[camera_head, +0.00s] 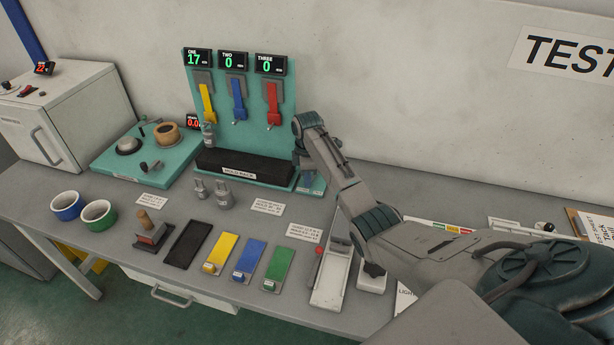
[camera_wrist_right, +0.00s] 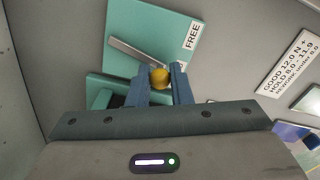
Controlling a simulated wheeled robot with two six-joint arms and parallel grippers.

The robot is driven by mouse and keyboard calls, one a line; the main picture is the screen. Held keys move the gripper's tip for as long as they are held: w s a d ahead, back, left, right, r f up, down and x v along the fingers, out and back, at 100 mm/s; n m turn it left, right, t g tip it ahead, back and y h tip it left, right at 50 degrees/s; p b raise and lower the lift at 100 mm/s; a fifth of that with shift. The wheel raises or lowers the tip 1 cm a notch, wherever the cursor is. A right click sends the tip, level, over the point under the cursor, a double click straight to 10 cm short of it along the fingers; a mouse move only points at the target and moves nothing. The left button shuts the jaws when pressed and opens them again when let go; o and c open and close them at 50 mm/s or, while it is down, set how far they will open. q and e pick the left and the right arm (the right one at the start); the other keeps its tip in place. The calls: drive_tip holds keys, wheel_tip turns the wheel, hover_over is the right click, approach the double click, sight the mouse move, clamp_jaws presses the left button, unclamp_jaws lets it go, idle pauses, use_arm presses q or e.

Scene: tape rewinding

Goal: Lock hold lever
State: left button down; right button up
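The hold lever (camera_wrist_right: 135,52) shows in the right wrist view as a grey metal bar with a yellow ball knob (camera_wrist_right: 159,76) at its near end. It sits on a teal block beside a white label reading FREE (camera_wrist_right: 193,36). My right gripper (camera_wrist_right: 160,82) has its two blue fingers on either side of the knob, which fills the gap between them. In the head view my right gripper (camera_head: 308,178) reaches down at the right end of the teal stand (camera_head: 235,100); the lever is hidden there behind my wrist. My left gripper is not in view.
The stand carries three displays, ONE reading 17, with yellow, blue and red levers (camera_head: 272,104). A black block (camera_head: 245,165) lies along its base. Weights (camera_head: 224,194), coloured trays (camera_head: 248,259) and cups (camera_head: 99,215) stand in front. A teal winder plate (camera_head: 110,168) is left.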

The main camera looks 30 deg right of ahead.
drive_tip(key=shift+w+a+r+m+p, duration=0.15)
drive_tip(key=shift+r+m+p, duration=0.15)
drive_tip(key=shift+p, duration=0.35)
clamp_jaws()
drive_tip(key=shift+w+f+m+p, duration=0.15)
drive_tip(key=shift+w+m+p, duration=0.15)
drive_tip(key=shift+m, duration=0.2)
drive_tip(key=shift+f, duration=0.1)
drive_tip(key=o, duration=0.8)
unclamp_jaws()
wheel_tip(320, 180, up, 10)
drive_tip(key=b, duration=0.3)
drive_tip(key=shift+r, duration=0.45)
